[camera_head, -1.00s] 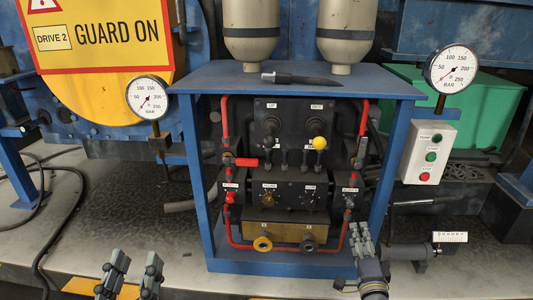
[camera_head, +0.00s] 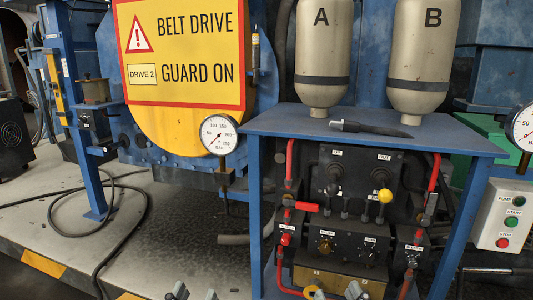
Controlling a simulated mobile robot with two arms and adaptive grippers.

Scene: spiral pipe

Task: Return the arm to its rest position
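Only the tips of my grippers show, at the bottom edge of the head view. My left gripper (camera_head: 194,293) shows two grey fingertips with a gap between them and nothing in the gap. It is in front of the blue-framed stand, to its lower left. My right gripper (camera_head: 356,291) shows only a small part of its tips, in front of the lower part of the valve panel (camera_head: 347,223). Whether its fingers are apart cannot be made out. The arms behind both grippers are out of the picture.
The blue stand (camera_head: 460,143) carries a dark-handled tool (camera_head: 370,129) on top. Red pipes, a yellow-knobbed lever (camera_head: 384,196) and a pressure gauge (camera_head: 218,135) are nearby. A pump control box (camera_head: 502,215) is at right. Black cable (camera_head: 145,205) lies on the floor at left.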

